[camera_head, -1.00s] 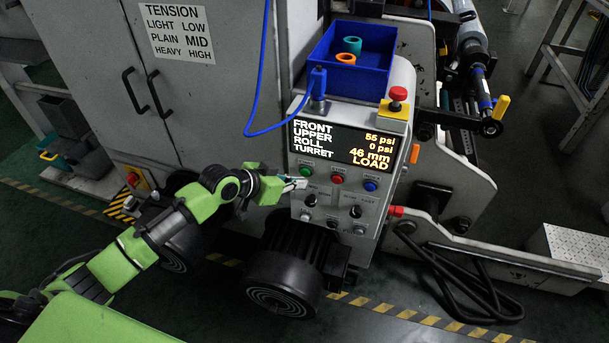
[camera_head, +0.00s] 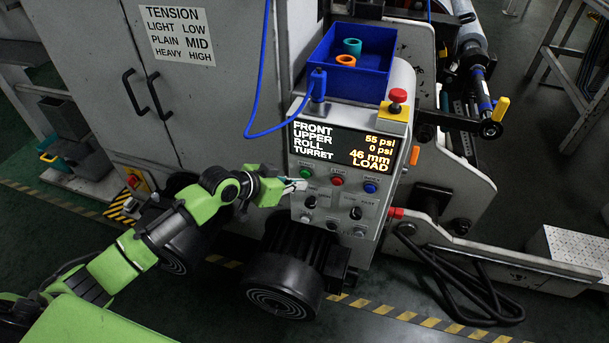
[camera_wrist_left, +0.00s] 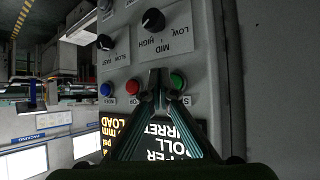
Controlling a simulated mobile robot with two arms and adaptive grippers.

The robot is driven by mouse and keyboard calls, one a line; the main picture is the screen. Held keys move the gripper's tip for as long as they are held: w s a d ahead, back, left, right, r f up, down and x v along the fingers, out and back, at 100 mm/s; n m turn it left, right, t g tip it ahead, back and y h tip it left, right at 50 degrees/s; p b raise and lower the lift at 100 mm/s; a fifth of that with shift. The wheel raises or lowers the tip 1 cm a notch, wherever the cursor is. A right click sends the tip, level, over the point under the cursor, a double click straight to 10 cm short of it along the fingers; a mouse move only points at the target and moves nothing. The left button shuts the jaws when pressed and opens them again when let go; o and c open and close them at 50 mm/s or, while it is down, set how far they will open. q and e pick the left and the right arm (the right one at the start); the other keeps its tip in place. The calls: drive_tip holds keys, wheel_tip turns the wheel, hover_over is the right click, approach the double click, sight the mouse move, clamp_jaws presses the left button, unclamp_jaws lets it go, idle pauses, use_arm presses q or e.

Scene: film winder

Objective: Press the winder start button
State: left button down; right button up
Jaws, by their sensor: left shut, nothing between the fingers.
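The control panel (camera_head: 345,185) has a row of green (camera_head: 305,173), red (camera_head: 337,181) and blue (camera_head: 370,187) buttons below its lit display. My left gripper (camera_head: 298,184) is shut and empty, its tips just below and left of the green button. In the left wrist view the shut fingertips (camera_wrist_left: 158,74) point at the panel face between the green button (camera_wrist_left: 178,80) and the red button (camera_wrist_left: 132,87), nearer the green one. I cannot tell whether the tips touch the panel. The label by the green button is partly hidden. My right gripper is not in view.
Knobs (camera_head: 355,212) sit lower on the panel. A red mushroom button on a yellow box (camera_head: 394,112) and a blue bin (camera_head: 348,72) with rings are on top. A blue cable (camera_head: 258,70) hangs left of the display. A black motor (camera_head: 285,280) is beneath the panel.

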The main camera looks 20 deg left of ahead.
use_arm(q)
drive_tip(key=shift+w, duration=0.1)
drive_tip(key=shift+w, duration=0.35)
drive_tip(key=shift+w, duration=0.5)
idle(0.9)
drive_tip(key=shift+s, duration=0.1)
drive_tip(key=shift+s+p, duration=0.6)
drive_tip(key=shift+s, duration=0.25)
